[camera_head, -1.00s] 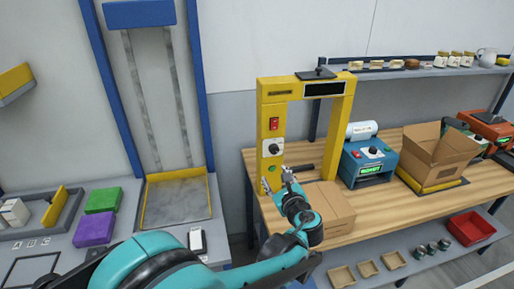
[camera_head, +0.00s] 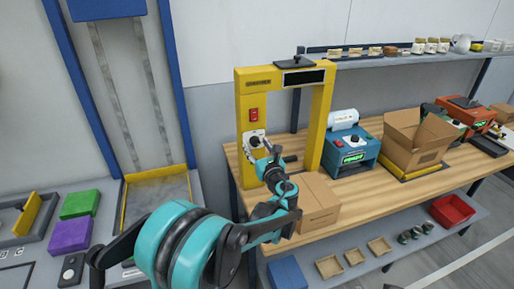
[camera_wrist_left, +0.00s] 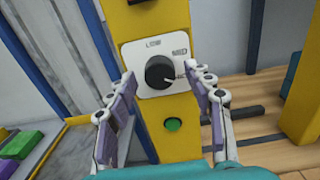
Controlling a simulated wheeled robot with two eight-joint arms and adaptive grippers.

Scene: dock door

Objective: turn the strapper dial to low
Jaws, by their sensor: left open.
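The strapper (camera_head: 285,76) is a yellow arch on the wooden bench. Its black dial (camera_wrist_left: 160,73) sits on a white plate marked LOW at the top left and MED at the right; a third label is partly hidden by the knob and a finger. The knob's light mark points right and slightly down, toward that lower label. My left gripper (camera_wrist_left: 164,108) is open, its two purple-padded fingers either side of the dial and apart from it. In the head view the left gripper (camera_head: 263,152) is at the dial plate (camera_head: 252,140). My right gripper is not in view.
A red switch (camera_head: 254,114) is above the dial, and a green button (camera_wrist_left: 173,125) below it. A closed carton (camera_head: 318,205) stands beside the arch. A blue machine (camera_head: 352,153) and an open box (camera_head: 418,135) stand farther right.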

